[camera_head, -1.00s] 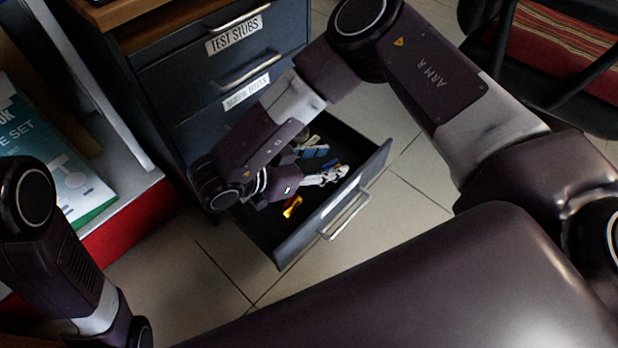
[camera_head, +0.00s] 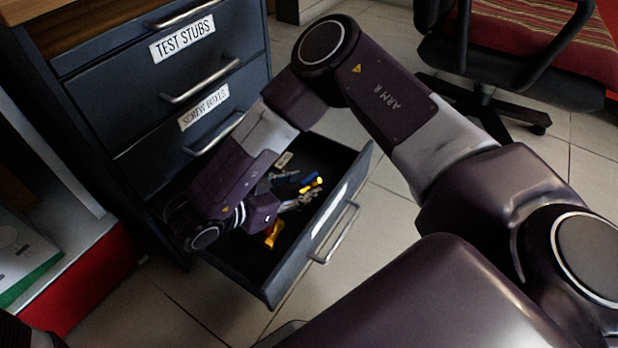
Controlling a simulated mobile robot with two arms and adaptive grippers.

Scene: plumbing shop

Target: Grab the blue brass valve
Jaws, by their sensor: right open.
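A small brass-yellow piece with blue on it (camera_head: 314,184), which looks like the blue brass valve, lies in the open bottom drawer (camera_head: 351,171). My right gripper (camera_head: 312,198) reaches into the drawer, open, with its fingers close beside this piece on its near side. I cannot tell whether they touch it. Nothing shows held between the fingers. My right forearm hides the left part of the drawer. My left gripper is out of view.
Other small parts, including a dark blue one (camera_head: 286,177) and a pale one (camera_head: 284,159), lie behind the gripper. The drawer's front wall and handle (camera_head: 336,233) stand to the right. Closed drawers rise above. An office chair (camera_head: 520,60) stands at upper right.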

